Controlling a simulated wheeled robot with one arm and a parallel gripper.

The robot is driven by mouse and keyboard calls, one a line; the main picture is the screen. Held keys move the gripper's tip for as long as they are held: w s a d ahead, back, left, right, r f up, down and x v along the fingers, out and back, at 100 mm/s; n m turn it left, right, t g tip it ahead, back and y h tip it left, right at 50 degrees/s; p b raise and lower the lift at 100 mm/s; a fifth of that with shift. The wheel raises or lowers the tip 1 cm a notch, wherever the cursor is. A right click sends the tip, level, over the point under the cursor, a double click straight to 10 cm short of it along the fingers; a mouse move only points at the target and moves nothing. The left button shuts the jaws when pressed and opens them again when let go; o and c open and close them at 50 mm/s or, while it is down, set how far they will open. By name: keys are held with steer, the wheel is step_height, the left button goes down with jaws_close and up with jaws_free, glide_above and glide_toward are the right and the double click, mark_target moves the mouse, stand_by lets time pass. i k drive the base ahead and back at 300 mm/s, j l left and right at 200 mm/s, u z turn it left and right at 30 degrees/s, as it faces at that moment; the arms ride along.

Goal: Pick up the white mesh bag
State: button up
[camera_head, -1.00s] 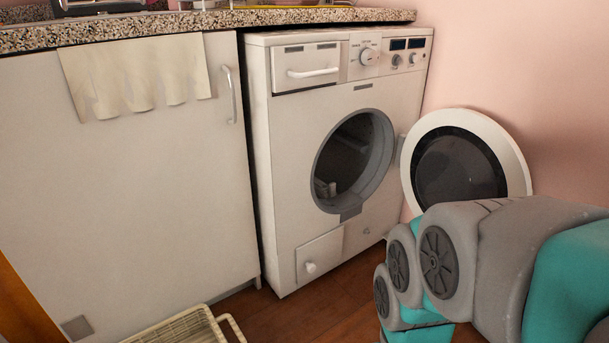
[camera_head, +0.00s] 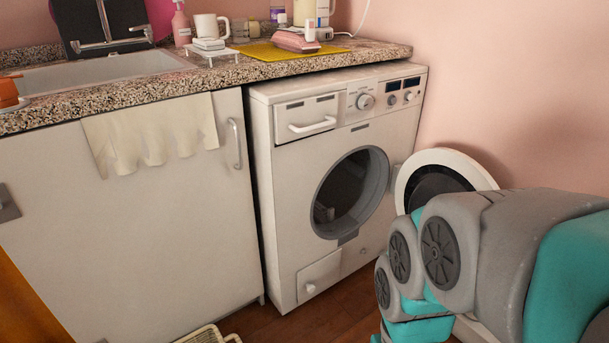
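I cannot make out a white mesh bag in this view. The front-loading washing machine (camera_head: 312,215) has its round door (camera_head: 452,160) swung open to the right. Its drum opening (camera_head: 352,190) is dark, with a small pale shape low inside that I cannot identify. My grey and teal arm fills the lower right and covers part of the door. My gripper is out of view.
A speckled counter (camera_head: 228,70) holds a sink (camera_head: 100,82), a mug (camera_head: 207,27), a pink bottle (camera_head: 181,25) and a yellow mat (camera_head: 258,51). A cloth (camera_head: 150,130) hangs over the cabinet door (camera_head: 140,230). A cream basket (camera_head: 200,335) shows at the bottom edge.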

mark_target(322, 215)
steer(key=i+l+u, duration=0.1)
steer(key=l, duration=0.15)
steer(key=i+l+u, duration=0.1)
steer(key=l, duration=0.2)
steer(key=i+l+u, duration=0.1)
steer(key=l, duration=0.2)
steer(key=l+u, duration=0.25)
steer(key=l, duration=0.15)
steer(key=k+l+u, duration=0.15)
steer(key=l+u, duration=0.15)
steer(key=k+l+u, duration=0.25)
steer(key=l, duration=0.25)
steer(key=l+u, duration=0.25)
steer(key=k+l+u, duration=0.15)
steer(key=l, duration=0.2)
steer(key=k+l+u, duration=0.1)
steer(key=l, duration=0.2)
steer(key=k+l+u, duration=0.15)
steer(key=l, duration=0.15)
